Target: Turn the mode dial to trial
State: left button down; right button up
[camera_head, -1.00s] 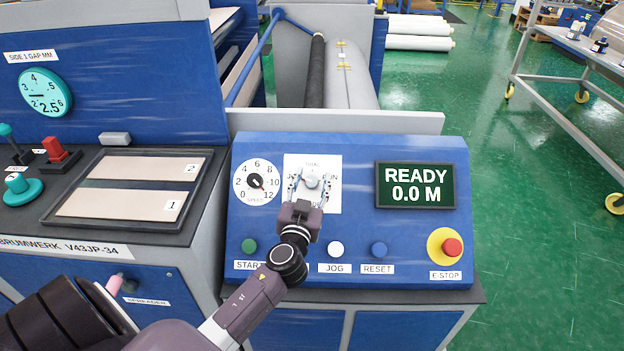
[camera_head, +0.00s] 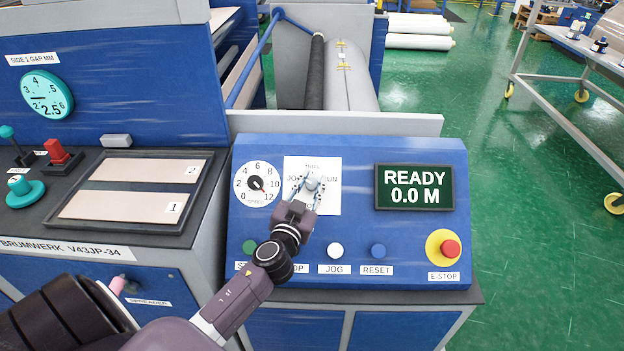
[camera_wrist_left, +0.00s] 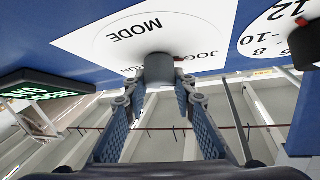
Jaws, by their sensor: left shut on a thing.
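The mode dial (camera_head: 313,181) is a grey round knob on a white label plate (camera_head: 331,165) on the sloping blue panel. Text shows at the plate's top, left and right, partly covered and hard to read. My left gripper (camera_head: 309,186) reaches up from below, its fingers on both sides of the knob. In the left wrist view the knob (camera_wrist_left: 158,66) sits between the fingertips of the gripper (camera_wrist_left: 160,88), with the words MODE and JOG readable beside it. My right gripper is not in view.
A speed dial (camera_head: 256,183) is close left of the plate, and a READY 0.0 M display (camera_head: 415,186) is to the right. Below are green, white (camera_head: 335,250) and blue (camera_head: 378,250) buttons and a red E-stop (camera_head: 449,248). My forearm covers part of the lower labels.

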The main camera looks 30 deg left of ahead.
pick_arm(q)
jog(key=m+g+h+p, duration=0.1)
jog(key=m+h+p, duration=0.2)
jog(key=m+g+h+p, duration=0.1)
jog(key=m+h+p, duration=0.2)
jog(key=m+p, duration=0.1)
jog(key=m+g+h+p, duration=0.1)
jog(key=m+h+p, duration=0.1)
jog(key=m+p, duration=0.1)
jog(key=shift+r+m+h+p, duration=0.35)
jog(key=shift+m+h, duration=0.05)
jog(key=shift+m, duration=0.2)
jog(key=shift+f+m+g+h+p, duration=0.15)
jog(key=shift+m+g+h+p, duration=0.55)
jog(key=shift+m+p, duration=0.4)
jog(key=shift+f+m+g, duration=0.15)
jog(key=shift+m+g, duration=0.25)
jog(key=shift+m, duration=0.1)
jog(key=shift+d, duration=0.1)
jog(key=c, duration=1.6)
grip_release()
jog(key=shift+f, duration=0.1)
